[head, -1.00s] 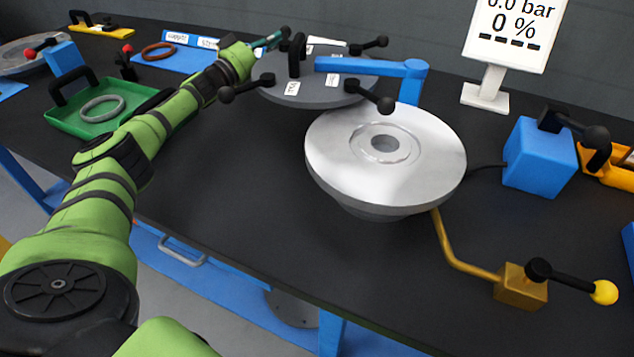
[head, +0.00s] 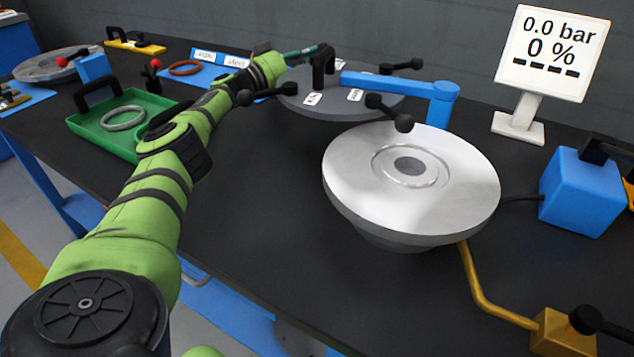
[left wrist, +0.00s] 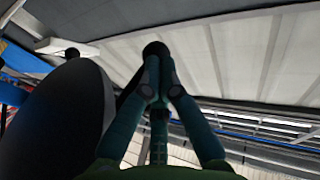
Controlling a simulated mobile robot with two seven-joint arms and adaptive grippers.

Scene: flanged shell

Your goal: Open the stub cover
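The stub cover (head: 350,107) is a dark grey disc with white labels, a black upright handle and black clamp arms with round knobs. It hangs from a blue hinge arm (head: 395,84) and stands swung aside, behind and left of the pale round flange (head: 450,185). The flange's top, with its central recess (head: 409,166), is uncovered. My left gripper (head: 312,52) is at the cover's black handle (head: 323,68). In the left wrist view its teal fingers (left wrist: 160,85) converge on the dark handle end (left wrist: 155,49). My right gripper is out of view.
A gauge sign (head: 550,50) reads 0.0 bar and 0 %. A blue box (head: 583,192) stands at the right, and a brass pipe (head: 480,290) runs to a brass block at the front right. A green tray (head: 100,135) holds a grey ring at the left.

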